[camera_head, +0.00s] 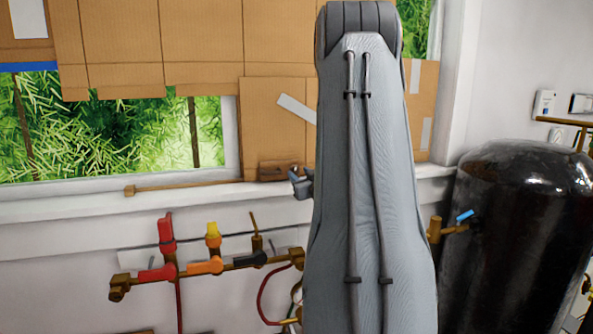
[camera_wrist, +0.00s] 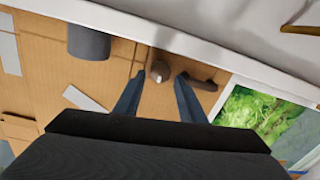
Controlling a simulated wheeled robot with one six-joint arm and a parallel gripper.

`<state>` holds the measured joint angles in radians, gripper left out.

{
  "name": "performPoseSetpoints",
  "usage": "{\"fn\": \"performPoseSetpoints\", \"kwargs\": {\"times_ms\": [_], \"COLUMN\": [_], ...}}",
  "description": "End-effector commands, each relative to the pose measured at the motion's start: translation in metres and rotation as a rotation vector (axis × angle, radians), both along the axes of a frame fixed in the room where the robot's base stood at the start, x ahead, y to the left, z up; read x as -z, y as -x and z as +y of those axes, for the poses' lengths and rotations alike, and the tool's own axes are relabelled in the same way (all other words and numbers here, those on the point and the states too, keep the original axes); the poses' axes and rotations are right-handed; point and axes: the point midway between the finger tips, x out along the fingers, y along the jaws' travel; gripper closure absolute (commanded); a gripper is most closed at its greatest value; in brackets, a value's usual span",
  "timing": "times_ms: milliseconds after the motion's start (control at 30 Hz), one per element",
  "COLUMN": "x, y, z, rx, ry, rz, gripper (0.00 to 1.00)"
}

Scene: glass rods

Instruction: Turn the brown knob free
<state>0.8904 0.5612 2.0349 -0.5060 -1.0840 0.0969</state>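The brown knob (camera_wrist: 160,71) shows in the wrist view as a small rounded piece with a pale highlight, with a brown bar (camera_wrist: 202,83) beside it. In the head view a brown fitting (camera_head: 279,171) sits low on the cardboard, just above the window sill; my arm may hide part of it. My gripper (camera_wrist: 159,88) has its two dark blue fingers apart, one on each side of the line to the knob. The knob appears just beyond the fingertips; I cannot tell whether they touch. In the head view my gripper (camera_head: 302,184) is partly hidden by my grey arm.
Cardboard panels (camera_head: 200,40) cover much of the window. A brass pipe with red, yellow and black valves (camera_head: 210,266) runs along the wall below the sill. A black tank (camera_head: 520,240) stands at the right. A dark grey cylinder (camera_wrist: 88,42) shows in the wrist view.

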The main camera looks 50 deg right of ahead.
Motion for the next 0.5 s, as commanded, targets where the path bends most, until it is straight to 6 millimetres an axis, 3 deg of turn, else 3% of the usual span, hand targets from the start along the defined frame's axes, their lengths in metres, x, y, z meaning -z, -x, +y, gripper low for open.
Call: {"fn": "performPoseSetpoints", "kwargs": {"times_ms": [200,500], "x": [-0.001,0.0], "y": [-0.028,-0.038], "z": [-0.013,-0.018], "rx": [0.0,0.0], "ry": [0.0,0.0], "rz": [0.001,0.001], "gripper": [0.63,0.63]}}
